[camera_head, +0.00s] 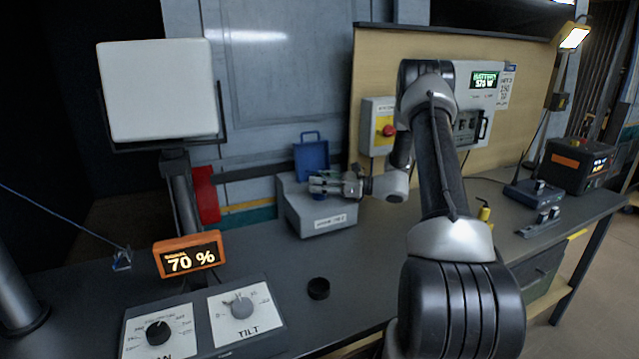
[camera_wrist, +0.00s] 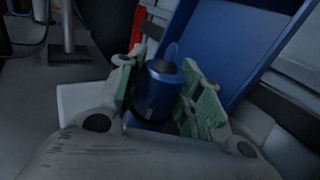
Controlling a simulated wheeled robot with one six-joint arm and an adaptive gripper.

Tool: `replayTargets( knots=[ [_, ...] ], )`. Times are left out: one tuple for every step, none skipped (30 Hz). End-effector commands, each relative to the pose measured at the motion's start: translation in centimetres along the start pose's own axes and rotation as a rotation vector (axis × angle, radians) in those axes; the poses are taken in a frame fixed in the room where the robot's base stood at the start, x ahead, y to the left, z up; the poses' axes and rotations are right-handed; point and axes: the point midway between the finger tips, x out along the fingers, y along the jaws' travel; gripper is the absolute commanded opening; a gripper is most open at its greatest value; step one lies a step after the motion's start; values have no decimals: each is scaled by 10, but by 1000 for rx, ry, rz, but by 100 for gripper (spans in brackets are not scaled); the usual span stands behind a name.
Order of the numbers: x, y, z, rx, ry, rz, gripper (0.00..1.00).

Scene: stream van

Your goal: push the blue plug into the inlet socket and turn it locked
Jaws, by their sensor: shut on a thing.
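The blue plug (camera_wrist: 155,95) is between the green-padded fingers of my gripper (camera_wrist: 158,72), which is shut on it. In the head view my gripper (camera_head: 326,186) lies sideways over the grey inlet box (camera_head: 318,215), in front of its raised blue lid (camera_head: 312,157). The lid also fills the upper right of the wrist view (camera_wrist: 240,45). The fingers hide the plug in the head view. The socket opening is hidden, so I cannot tell how deep the plug sits or how it is turned.
An orange display (camera_head: 190,257) reads 70 %. Two dial panels stand front left, and a black round cap (camera_head: 318,288) lies on the grey bench (camera_head: 360,270). Bench space before the inlet box is mostly clear.

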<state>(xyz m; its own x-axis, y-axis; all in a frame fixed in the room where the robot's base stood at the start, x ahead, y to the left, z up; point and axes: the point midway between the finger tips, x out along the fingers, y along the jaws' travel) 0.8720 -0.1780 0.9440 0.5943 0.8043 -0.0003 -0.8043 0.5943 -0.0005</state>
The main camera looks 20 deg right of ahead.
Motion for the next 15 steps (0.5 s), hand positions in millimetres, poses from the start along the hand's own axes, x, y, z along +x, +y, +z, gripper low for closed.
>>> replayTargets(
  knots=[
    [1,-1,0,-2,-1,39,9],
    [1,0,0,-2,-1,59,9],
    [0,0,0,0,-1,73,9],
    [0,0,0,0,0,79,9],
    [0,0,0,0,0,81,9],
    [0,0,0,0,0,80,9],
    [0,0,0,0,0,80,9],
    [0,0,0,1,0,79,9],
    [0,0,0,1,0,79,37],
    [0,0,0,1,0,79,43],
    [0,0,0,1,0,78,48],
    [0,0,0,1,0,78,55],
    [0,0,0,1,0,78,60],
    [0,0,0,1,0,78,60],
    [0,0,0,1,0,78,60]
  ],
)
